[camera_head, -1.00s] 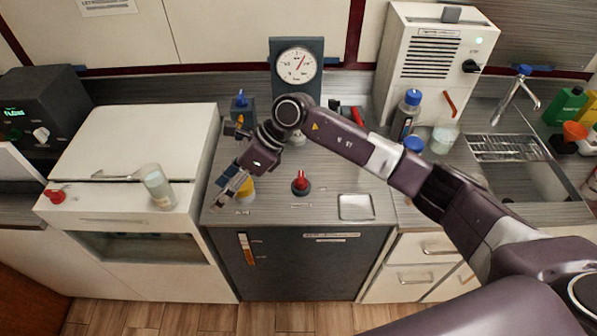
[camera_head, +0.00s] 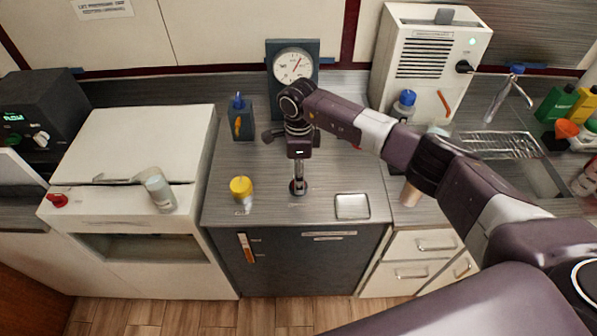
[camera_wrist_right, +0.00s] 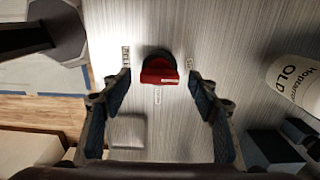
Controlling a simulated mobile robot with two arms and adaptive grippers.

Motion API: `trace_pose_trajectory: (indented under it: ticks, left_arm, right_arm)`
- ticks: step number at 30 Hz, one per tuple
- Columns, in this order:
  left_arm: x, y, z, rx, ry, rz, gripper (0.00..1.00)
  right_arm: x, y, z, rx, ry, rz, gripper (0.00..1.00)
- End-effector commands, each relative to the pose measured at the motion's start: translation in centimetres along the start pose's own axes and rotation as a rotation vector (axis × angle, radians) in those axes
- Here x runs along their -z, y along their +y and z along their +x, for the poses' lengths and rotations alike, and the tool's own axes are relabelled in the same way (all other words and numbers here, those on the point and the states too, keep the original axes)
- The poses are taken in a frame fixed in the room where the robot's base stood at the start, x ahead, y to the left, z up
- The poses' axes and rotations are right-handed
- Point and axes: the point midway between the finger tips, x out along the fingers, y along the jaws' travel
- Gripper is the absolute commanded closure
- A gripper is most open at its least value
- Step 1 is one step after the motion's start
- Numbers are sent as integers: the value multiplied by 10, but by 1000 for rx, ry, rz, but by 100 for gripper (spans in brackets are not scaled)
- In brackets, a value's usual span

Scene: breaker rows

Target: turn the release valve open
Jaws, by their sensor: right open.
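A red valve knob on a dark round base sits on the grey countertop; it shows clearly in the right wrist view (camera_wrist_right: 160,70) with a small label on either side and one in front. In the head view, its dark base (camera_head: 298,189) is partly hidden under my gripper. My right gripper (camera_head: 299,174) points down over the knob. In the right wrist view, my right gripper (camera_wrist_right: 160,82) is open, with one finger on each side of the knob and visible gaps between. My left gripper is not in view.
A pressure gauge (camera_head: 293,67) stands behind. A yellow-topped container (camera_head: 241,188) is left of the knob, a metal tray (camera_head: 352,206) right. Another red knob (camera_head: 57,200) is on the white appliance (camera_head: 140,140) at left, beside a tilted glass (camera_head: 159,190).

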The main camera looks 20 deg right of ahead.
Motion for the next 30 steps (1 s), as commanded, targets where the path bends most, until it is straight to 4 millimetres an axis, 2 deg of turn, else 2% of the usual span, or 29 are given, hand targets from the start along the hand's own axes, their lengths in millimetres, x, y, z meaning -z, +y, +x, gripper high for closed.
trace_pose_trajectory:
  ticks: [10, 21, 30]
  left_arm:
    - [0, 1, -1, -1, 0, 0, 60]
    - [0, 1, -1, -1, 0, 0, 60]
    - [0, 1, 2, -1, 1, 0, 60]
  right_arm:
    - [-1, 0, 6, 1, -1, -1, 46]
    - [-1, 0, 5, 1, -1, 0, 87]
    - [-1, 0, 6, 1, -2, 35, 87]
